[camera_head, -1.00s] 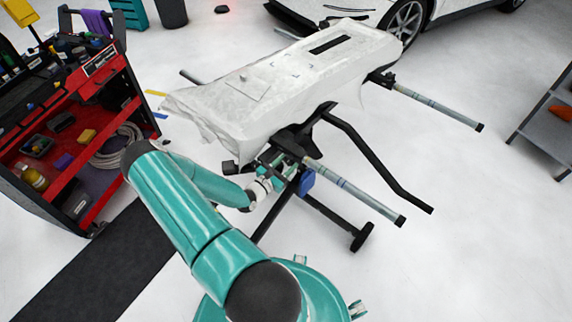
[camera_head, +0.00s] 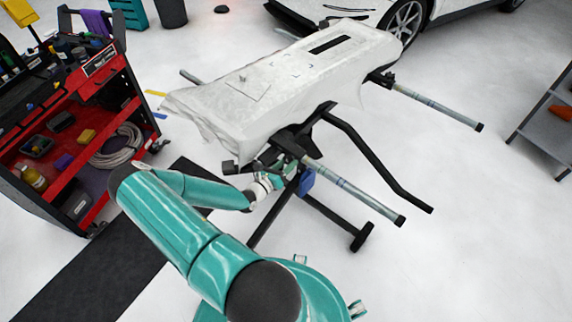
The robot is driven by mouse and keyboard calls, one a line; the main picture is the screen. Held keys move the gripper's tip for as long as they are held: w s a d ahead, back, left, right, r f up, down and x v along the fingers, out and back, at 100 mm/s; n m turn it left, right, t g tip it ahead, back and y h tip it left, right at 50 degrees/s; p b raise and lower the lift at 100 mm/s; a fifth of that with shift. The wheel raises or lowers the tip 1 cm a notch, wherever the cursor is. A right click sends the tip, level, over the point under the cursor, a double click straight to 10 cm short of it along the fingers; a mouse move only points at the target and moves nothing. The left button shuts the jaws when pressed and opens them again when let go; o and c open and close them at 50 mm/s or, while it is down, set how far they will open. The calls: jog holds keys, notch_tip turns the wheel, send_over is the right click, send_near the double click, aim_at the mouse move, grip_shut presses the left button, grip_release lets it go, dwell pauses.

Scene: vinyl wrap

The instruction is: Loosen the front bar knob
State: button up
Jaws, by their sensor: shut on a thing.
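The front bar (camera_head: 350,186) is a grey tube with a black end cap, sticking out to the lower right from the work stand. The stand (camera_head: 345,125) has black bent legs and carries a part covered in white wrap (camera_head: 230,105). My gripper (camera_head: 287,165) is at the black clamp (camera_head: 292,140) at the inner end of the front bar, below the wrapped part's near edge. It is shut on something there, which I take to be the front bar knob. The knob itself is hidden by the gripper and clamp. A blue piece (camera_head: 307,182) hangs beside the gripper.
A second bar (camera_head: 435,105) sticks out on the stand's far side. A red tool cart (camera_head: 85,130) stands at left, with a black mat (camera_head: 100,255) in front of it. A grey shelf (camera_head: 548,125) is at right. The floor at lower right is clear.

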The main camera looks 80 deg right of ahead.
jog(key=n, duration=0.3)
jog(key=shift+s+a+n, duration=0.1)
jog(key=shift+n, duration=0.3)
jog(key=n, duration=0.3)
jog(key=shift+r+n, duration=0.1)
jog(key=shift+n, duration=0.2)
jog(key=n, duration=0.3)
jog(key=shift+n, duration=0.3)
jog(key=n, duration=0.3)
jog(key=shift+r+n, duration=0.1)
jog(key=shift+n, duration=0.2)
jog(key=n, duration=0.3)
jog(key=shift+n, duration=0.3)
jog(key=n, duration=0.3)
jog(key=shift+r+n, duration=0.15)
jog(key=shift+n, duration=0.15)
jog(key=n, duration=0.3)
jog(key=shift+n, duration=0.3)
jog(key=shift+w+n, duration=0.2)
jog(key=shift+n, duration=1.7)
